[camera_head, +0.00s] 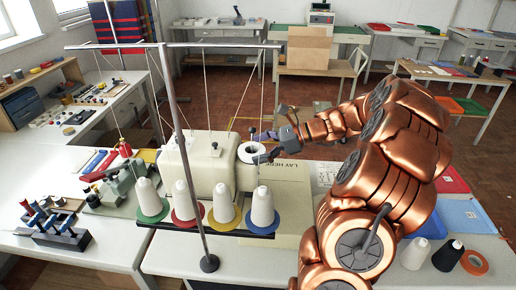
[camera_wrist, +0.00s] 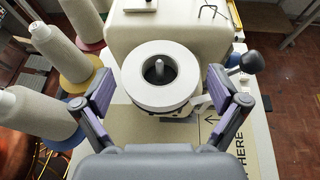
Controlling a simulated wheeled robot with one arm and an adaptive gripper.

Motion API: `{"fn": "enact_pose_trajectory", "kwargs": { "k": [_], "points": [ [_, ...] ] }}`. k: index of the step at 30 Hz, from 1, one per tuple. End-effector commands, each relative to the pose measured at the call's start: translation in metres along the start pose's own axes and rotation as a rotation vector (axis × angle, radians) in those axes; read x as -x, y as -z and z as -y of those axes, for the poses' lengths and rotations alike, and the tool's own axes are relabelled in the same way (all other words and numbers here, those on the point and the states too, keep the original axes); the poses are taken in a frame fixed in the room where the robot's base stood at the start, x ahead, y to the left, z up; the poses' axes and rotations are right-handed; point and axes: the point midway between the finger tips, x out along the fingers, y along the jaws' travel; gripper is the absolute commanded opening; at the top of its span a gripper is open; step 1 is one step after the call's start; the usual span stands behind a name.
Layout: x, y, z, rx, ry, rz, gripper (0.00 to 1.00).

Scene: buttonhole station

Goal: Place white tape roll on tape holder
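The white tape roll (camera_head: 252,152) is at the right end of the cream machine head. In the wrist view the roll (camera_wrist: 135,78) lies flat, and a grey peg (camera_wrist: 159,68) of the tape holder shows inside its hole. The roll is around the peg; how low it sits is hidden. My gripper (camera_wrist: 160,86) is open, with one purple-padded finger to the left of the roll and one to the right. Gaps show between both fingers and the roll. In the head view my gripper (camera_head: 263,147) is at the roll, reaching in from the right.
Several thread cones (camera_head: 262,208) on coloured discs stand in front of the machine (camera_head: 212,160). A thin thread stand (camera_head: 183,140) rises beside them. A black-knobbed lever (camera_wrist: 252,62) is right of the roll. An orange tape ring (camera_head: 475,262) lies on the table at right.

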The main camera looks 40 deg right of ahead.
Motion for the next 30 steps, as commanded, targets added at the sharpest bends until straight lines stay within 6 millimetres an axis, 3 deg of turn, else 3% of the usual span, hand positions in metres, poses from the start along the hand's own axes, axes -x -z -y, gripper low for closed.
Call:
{"fn": "enact_pose_trajectory", "kwargs": {
  "k": [14,30],
  "points": [
    [0.009,-0.002,0.001,0.001,0.004,-0.001,1.00],
    [0.100,-0.001,0.001,0.000,0.003,0.000,1.00]
  ]
}}
